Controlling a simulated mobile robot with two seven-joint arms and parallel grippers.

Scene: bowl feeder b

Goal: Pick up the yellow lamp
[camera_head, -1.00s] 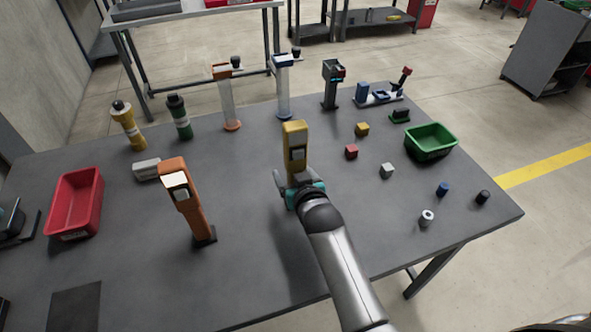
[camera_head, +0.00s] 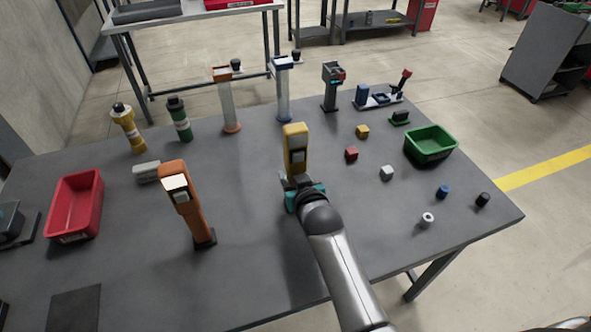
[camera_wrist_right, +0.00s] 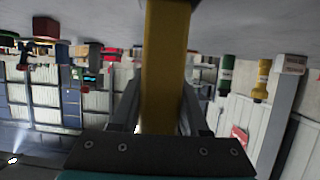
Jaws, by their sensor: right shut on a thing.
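The yellow lamp (camera_head: 295,141) stands upright near the middle of the grey table, with a dark panel on its front. My right gripper (camera_head: 300,187) is at its lower part, shut on it. In the right wrist view the lamp's yellow body (camera_wrist_right: 165,70) runs between the two fingers (camera_wrist_right: 160,115). The lamp's foot is hidden behind my gripper in the head view, so I cannot tell whether it touches the table. My left gripper is not in view.
An orange lamp-like device (camera_head: 185,205) stands to the left, with a red bin (camera_head: 75,203) beyond it. Small blocks, including a red one (camera_head: 351,154), and a green bin (camera_head: 430,143) are to the right. Several upright devices line the back. The table's front middle is clear.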

